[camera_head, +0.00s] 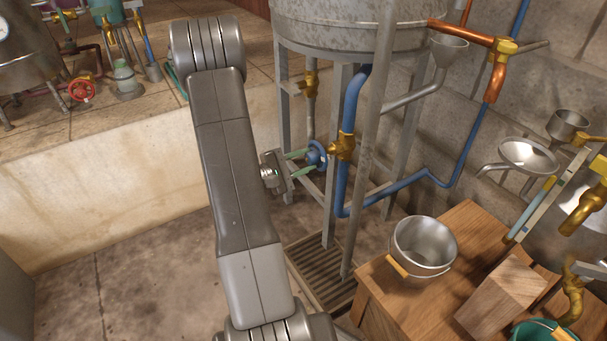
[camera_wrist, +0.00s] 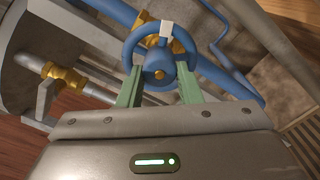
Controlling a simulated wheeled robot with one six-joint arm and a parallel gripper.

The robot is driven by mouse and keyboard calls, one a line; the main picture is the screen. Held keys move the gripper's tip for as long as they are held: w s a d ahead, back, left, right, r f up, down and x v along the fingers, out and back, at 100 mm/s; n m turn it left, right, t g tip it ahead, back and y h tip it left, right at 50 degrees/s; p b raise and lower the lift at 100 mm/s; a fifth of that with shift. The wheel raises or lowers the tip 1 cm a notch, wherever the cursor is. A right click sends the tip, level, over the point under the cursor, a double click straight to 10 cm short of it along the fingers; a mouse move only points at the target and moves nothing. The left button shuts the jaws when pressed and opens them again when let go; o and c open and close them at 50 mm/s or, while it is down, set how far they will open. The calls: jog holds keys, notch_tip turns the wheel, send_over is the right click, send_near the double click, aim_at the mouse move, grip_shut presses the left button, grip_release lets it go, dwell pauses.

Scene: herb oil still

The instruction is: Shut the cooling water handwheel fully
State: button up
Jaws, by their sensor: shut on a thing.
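The cooling water handwheel is a small blue wheel (camera_head: 316,155) on a brass valve (camera_head: 342,146) in the blue pipe, under the large metal tank. In the wrist view the blue handwheel (camera_wrist: 160,60) faces me, with a white mark (camera_wrist: 166,29) at the top of its rim and a brass centre. My gripper (camera_head: 308,158) reaches it from the left in the head view. In the wrist view its two green fingers (camera_wrist: 158,85) stand on either side of the wheel's lower part and are shut on it. How far the valve is turned cannot be told.
A metal stand leg (camera_head: 371,135) rises close to the right of the valve. A wooden table (camera_head: 374,291) with a metal bucket (camera_head: 423,247) is at the lower right. A red handwheel (camera_head: 82,88) is far left, beyond the low wall. The floor at lower left is clear.

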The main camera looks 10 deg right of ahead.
jog(key=m+b, duration=0.3)
jog(key=b, duration=0.1)
jog(key=shift+f, duration=0.2)
jog(key=shift+r+m+b, duration=0.15)
jog(key=shift+m+b, duration=0.6)
jog(key=shift+m, duration=0.15)
jog(key=shift+r, duration=0.1)
jog(key=o, duration=1)
jog(key=shift+c, duration=0.2)
jog(key=p+v, duration=0.3)
jog(key=v, duration=1)
jog(key=shift+a, duration=0.4)
jog(key=shift+s, duration=0.1)
